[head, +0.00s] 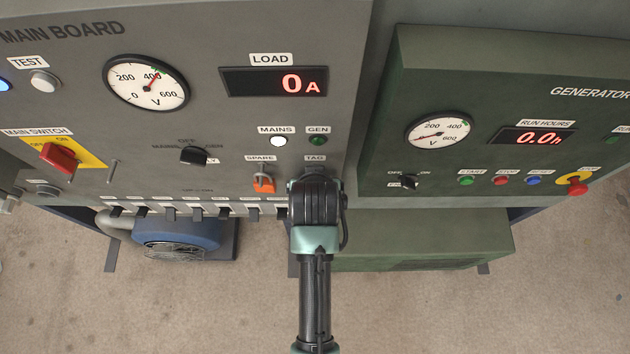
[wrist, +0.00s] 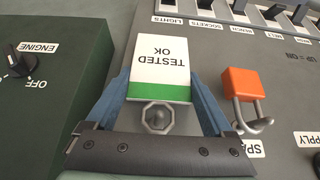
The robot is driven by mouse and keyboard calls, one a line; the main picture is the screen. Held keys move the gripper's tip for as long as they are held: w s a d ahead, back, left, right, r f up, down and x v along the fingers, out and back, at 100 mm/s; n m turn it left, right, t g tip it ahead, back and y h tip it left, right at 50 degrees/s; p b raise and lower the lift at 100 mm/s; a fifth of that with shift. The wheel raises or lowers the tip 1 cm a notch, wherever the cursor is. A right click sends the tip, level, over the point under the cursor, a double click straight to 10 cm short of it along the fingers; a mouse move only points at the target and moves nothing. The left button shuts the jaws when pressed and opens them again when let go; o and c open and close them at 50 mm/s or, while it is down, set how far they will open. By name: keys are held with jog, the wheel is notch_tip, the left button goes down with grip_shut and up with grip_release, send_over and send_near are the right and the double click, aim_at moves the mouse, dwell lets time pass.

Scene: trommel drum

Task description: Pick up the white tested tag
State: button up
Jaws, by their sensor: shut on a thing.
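The white tested tag (wrist: 161,67) shows upside down in the wrist view, with "TESTED OK" lettering and a green band along its near edge. It lies between the two blue fingers of my gripper (wrist: 160,90), which is shut on it. A grey metal hook or stud (wrist: 158,116) sits right by the green end; I cannot tell whether the tag still hangs on it. In the head view my gripper (head: 316,180) is at the main board below the TAG label (head: 315,158), and my own wrist hides the tag.
An orange padlock (wrist: 243,84) hangs at the SPARE label close beside my gripper, also seen in the head view (head: 263,184). A row of breaker switches (head: 170,212) runs along the board's lower edge. The green generator cabinet (head: 440,225) stands close on the right.

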jog(key=shift+r, duration=0.35)
jog(key=s+b, duration=0.4)
jog(key=s, duration=1.4)
jog(key=shift+r, duration=0.2)
jog(key=shift+r+p, duration=0.4)
jog(key=shift+p, duration=0.1)
jog(key=shift+s, duration=0.15)
jog(key=shift+s+p, duration=0.9)
jog(key=shift+s, duration=1.1)
jog(key=shift+s, duration=0.2)
